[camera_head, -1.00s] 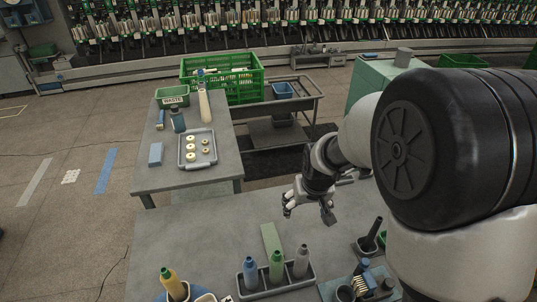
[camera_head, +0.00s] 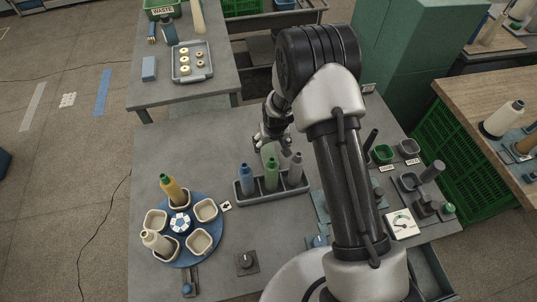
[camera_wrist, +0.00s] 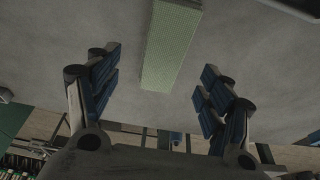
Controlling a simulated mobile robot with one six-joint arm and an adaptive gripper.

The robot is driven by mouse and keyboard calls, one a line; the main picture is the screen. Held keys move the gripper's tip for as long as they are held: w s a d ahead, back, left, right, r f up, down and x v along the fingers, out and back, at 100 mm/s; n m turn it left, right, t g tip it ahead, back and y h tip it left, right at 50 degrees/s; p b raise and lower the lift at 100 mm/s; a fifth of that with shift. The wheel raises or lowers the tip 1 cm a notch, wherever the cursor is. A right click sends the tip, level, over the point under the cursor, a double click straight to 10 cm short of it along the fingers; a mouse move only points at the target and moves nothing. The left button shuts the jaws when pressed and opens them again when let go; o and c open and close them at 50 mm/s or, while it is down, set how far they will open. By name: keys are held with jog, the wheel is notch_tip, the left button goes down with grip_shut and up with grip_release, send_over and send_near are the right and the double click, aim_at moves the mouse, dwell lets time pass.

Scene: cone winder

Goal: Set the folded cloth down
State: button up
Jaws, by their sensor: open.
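The folded cloth is a flat pale green strip (camera_wrist: 172,40) lying on the grey tabletop in the wrist view. In the head view the cloth (camera_head: 269,154) is partly hidden behind the bottles and my gripper. My gripper (camera_head: 272,143) is at the far side of the bottle rack, by the cloth. In the wrist view my gripper (camera_wrist: 161,66) is open, its blue-padded fingers spread to either side of the cloth's near end with clear gaps. Nothing is held between them.
A dark rack (camera_head: 272,196) with blue, green and grey bottles stands just in front of the cloth. A blue turntable (camera_head: 180,228) with cups and cones is at front left. Small bins and tools crowd the right. The table's left far part (camera_head: 180,145) is bare.

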aim_at(269, 151)
jog(key=x, duration=0.3)
jog(key=b+x, duration=0.1)
jog(key=x, duration=0.2)
jog(key=shift+s+a+f+b, duration=0.1)
jog(key=shift+a+f+b, duration=0.15)
jog(key=shift+f+b, duration=0.05)
jog(key=shift+c, duration=0.5)
jog(key=c, duration=1.1)
jog(key=shift+r, duration=0.15)
jog(key=shift+c, duration=0.2)
